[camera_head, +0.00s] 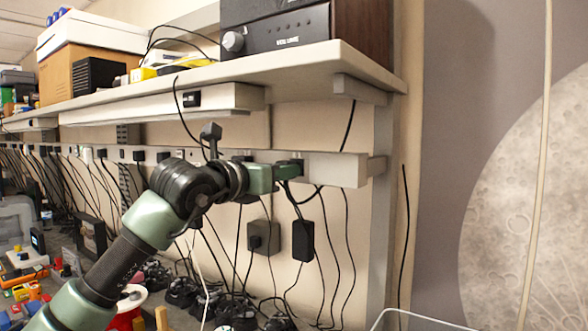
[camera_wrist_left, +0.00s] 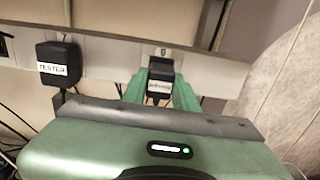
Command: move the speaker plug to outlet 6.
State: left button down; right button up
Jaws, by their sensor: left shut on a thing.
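My left gripper (camera_head: 286,172) is shut on a black plug, which I take for the speaker plug (camera_wrist_left: 160,88). The plug sits between the two green fingers (camera_wrist_left: 160,95) and has a small white label, too blurred to read surely. In the head view the gripper hides most of the plug, at the right part of the long white outlet rail (camera_head: 335,169). In the wrist view the plug is in front of the rail (camera_wrist_left: 110,60), just below a small number tag (camera_wrist_left: 162,52) that may read 6. I cannot tell whether its prongs are in the outlet. My right gripper is not in view.
A black plug labelled TESTER (camera_wrist_left: 58,65) is on the rail to the left. Cables hang below the rail, with a black adapter (camera_head: 303,240) among them. A shelf (camera_head: 300,65) with a black amplifier (camera_head: 285,30) overhangs the rail. A shelf post (camera_head: 383,200) stands at the right.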

pick_arm(q)
jog(key=shift+b+v, duration=1.7)
jog(key=shift+v, duration=0.05)
